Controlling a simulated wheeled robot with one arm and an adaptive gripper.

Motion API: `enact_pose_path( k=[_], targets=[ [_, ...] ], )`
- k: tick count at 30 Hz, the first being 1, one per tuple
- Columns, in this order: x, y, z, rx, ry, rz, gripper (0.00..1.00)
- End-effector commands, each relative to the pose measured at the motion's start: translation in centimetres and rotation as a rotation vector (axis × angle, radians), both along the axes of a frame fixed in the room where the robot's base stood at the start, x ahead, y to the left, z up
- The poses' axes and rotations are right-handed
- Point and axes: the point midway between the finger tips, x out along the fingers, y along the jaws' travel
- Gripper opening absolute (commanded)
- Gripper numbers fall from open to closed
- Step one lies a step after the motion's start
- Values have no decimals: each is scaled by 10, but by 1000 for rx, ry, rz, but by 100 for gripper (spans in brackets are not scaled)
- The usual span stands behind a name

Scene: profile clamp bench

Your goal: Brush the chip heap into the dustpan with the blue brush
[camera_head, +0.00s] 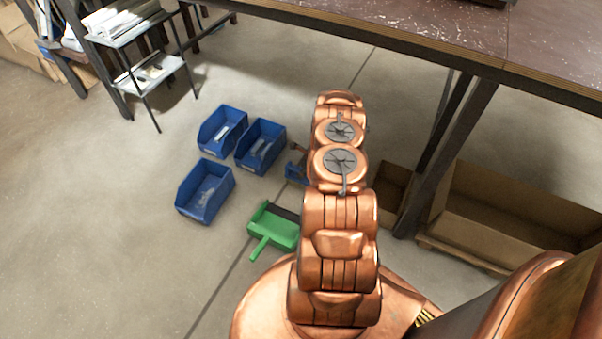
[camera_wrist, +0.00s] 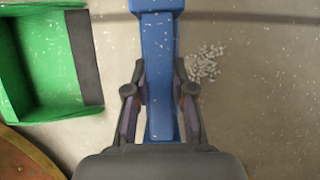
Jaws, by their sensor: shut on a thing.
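My gripper (camera_wrist: 160,108) is shut on the handle of the blue brush (camera_wrist: 158,48) in the wrist view. The brush extends up out of the top of that view, so its far end is cut off. The chip heap (camera_wrist: 203,64) is a small patch of pale bits on the floor, just right of the brush. The green dustpan (camera_wrist: 35,100) lies left of the brush, its dark lip facing the brush. In the head view the dustpan (camera_head: 274,229) lies left of my arm, and a bit of the blue brush (camera_head: 296,172) shows beside the arm. The heap is hidden there.
Three blue bins stand on the floor at the left: one at the back (camera_head: 222,130), one beside it (camera_head: 261,146) and one in front (camera_head: 205,191). A bench (camera_head: 420,45) and its legs are behind. Cardboard boxes (camera_head: 500,215) sit under it at right. Front-left floor is clear.

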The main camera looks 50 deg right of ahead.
Motion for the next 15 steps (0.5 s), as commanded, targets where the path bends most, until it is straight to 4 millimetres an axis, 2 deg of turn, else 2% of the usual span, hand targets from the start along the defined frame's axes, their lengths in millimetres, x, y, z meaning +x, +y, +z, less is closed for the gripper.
enact_pose_path(
  k=[1, 15],
  targets=[
    [2, -5, -5, -1, -2, 1, 0],
    [13, -49, -2, -7, 2, 1, 0]
  ],
)
